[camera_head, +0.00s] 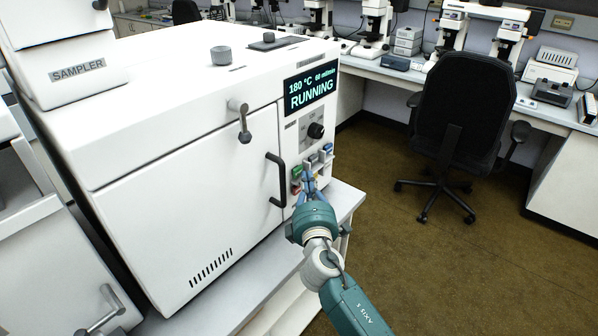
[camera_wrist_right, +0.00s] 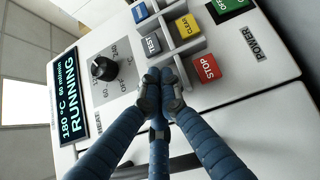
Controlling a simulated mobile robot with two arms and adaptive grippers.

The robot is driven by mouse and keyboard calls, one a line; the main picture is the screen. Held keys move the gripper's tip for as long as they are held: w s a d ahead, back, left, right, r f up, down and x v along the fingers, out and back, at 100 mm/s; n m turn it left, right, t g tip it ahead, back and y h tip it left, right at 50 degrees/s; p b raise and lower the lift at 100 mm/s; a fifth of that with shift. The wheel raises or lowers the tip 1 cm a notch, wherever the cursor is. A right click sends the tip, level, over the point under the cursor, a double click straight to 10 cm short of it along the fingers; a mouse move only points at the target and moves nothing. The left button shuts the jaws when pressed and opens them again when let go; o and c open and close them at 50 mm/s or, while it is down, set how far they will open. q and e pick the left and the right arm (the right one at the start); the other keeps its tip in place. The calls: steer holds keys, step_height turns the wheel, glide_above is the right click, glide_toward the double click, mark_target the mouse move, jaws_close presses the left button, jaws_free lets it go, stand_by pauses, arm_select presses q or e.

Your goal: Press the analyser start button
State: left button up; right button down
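The white analyser (camera_head: 180,150) fills the left of the head view. Its display (camera_head: 311,88) reads 180 °C, 60 ml/min, RUNNING; the display also shows in the right wrist view (camera_wrist_right: 70,110). My right gripper (camera_head: 307,186) is at the button panel, low on the analyser's right front. In the wrist view its blue fingers (camera_wrist_right: 160,88) are drawn together, with nothing seen between them. The fingertips cover the spot beside the red STOP button (camera_wrist_right: 206,67) and below the TEST button (camera_wrist_right: 151,44). No start label is readable; whether the fingertips touch a button cannot be told. My left gripper is not in view.
A yellow CLEAR button (camera_wrist_right: 186,26), a blue button (camera_wrist_right: 139,12) and a green power switch (camera_wrist_right: 230,5) are close by. A black knob (camera_wrist_right: 104,68) and the door handle (camera_head: 276,180) are near the gripper. A black chair (camera_head: 462,110) stands at right; floor between is clear.

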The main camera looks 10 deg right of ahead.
steer(key=shift+s+d, duration=0.2)
steer(key=shift+s, duration=0.05)
steer(key=s+d, duration=0.1)
steer(key=s, duration=0.1)
steer(key=s+d+p, duration=0.1)
steer(key=s+d, duration=0.1)
stand_by(0.5)
stand_by(0.6)
